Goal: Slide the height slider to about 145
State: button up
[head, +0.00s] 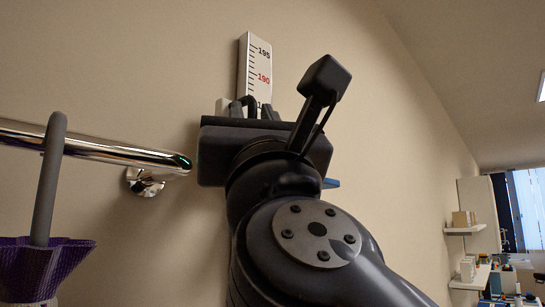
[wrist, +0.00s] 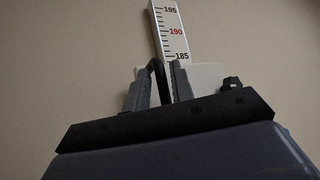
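The height scale (head: 257,68) is a white strip upright on the wall, with black ticks, black 195 and red 190. The wrist view also shows the scale (wrist: 172,30), with 185 at its lowest visible part. The white slider (wrist: 207,78) sits across the scale just below 185; part of it shows in the head view (head: 222,106). A dark bent handle (wrist: 158,78) stands out from it. My gripper (wrist: 160,85) has its two grey fingers on either side of the handle. I cannot tell whether both press on it. My gripper hides the lower scale.
A chrome rail (head: 95,146) runs along the wall at the left, its end close to my gripper. A purple fluted holder (head: 42,268) with a grey rod stands at lower left. Shelves (head: 465,229) and a window are far right. Bare wall lies right of the scale.

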grip_shut()
jog(key=shift+f, duration=0.15)
notch_tip(320, 180, down, 26)
jog(key=b, duration=2.7)
jog(key=shift+o, duration=1.2)
grip_release()
jog(key=shift+f, duration=0.1)
